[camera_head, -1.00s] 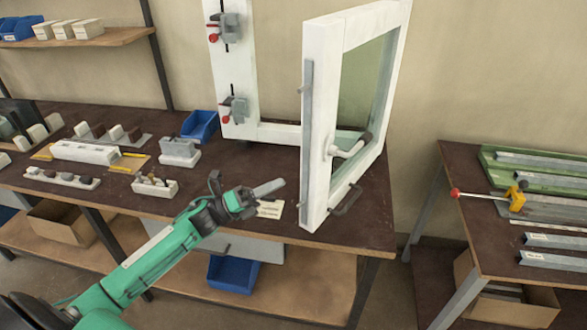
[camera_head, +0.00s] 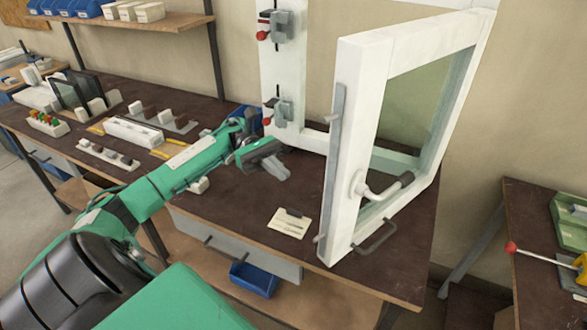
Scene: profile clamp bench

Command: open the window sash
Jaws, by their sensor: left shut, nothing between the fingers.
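The white window sash (camera_head: 343,150) stands swung out from its white frame (camera_head: 283,75), at an angle over the bench. Its lever handle (camera_head: 385,187) with a dark grip is on the sash's lower part, and a dark pull bar (camera_head: 376,238) sits below it. My left gripper (camera_head: 275,165) is shut and empty over the bench, left of the sash and near the foot of the frame, apart from the sash edge as far as I can see. My right gripper is not in view.
Two grey clamps with red knobs, one of them low on the frame (camera_head: 277,112), are fixed to the upright. A second table (camera_head: 535,215) stands at the right. Profile blocks (camera_head: 135,132) lie at the left.

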